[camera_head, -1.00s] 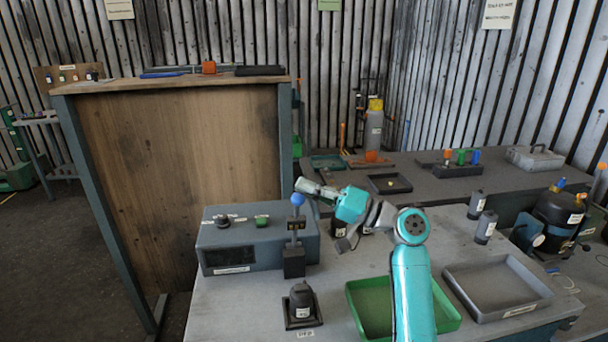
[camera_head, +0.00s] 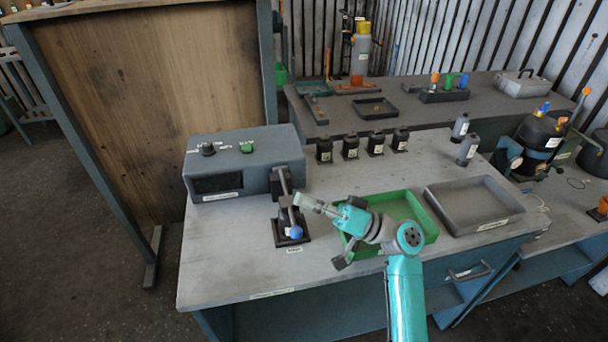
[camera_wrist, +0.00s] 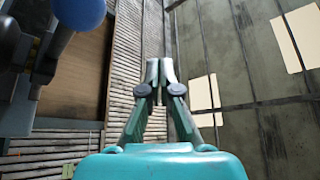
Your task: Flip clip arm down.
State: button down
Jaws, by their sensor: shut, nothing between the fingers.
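The clip arm (camera_head: 286,187) is a grey lever with a blue ball knob (camera_head: 296,232). It is hinged on a black block at the front of the grey-blue box (camera_head: 240,168) and lies swung down towards the front. Its knob end is over the dark part on the black square base (camera_head: 281,239), which it partly hides. I cannot tell whether it touches that part. My gripper (camera_head: 304,200) is shut and empty, just right of the clip arm and above the bench. In the wrist view the shut fingers (camera_wrist: 162,70) point away, with the blue knob (camera_wrist: 78,10) at the upper left.
A green tray (camera_head: 428,218) lies beneath and right of my arm, with a grey tray (camera_head: 475,207) beyond it. Several black labelled parts (camera_head: 350,147) stand along the back of the bench. The bench's left front (camera_head: 220,270) is clear. A wooden panel (camera_head: 150,100) stands at left.

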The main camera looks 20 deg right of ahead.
jog(key=shift+s+a+f, duration=0.1)
jog(key=shift+s+f, duration=0.2)
jog(key=shift+f, duration=0.75)
jog(key=shift+s+f, duration=0.25)
jog(key=shift+f, duration=0.75)
jog(key=v, duration=1.2)
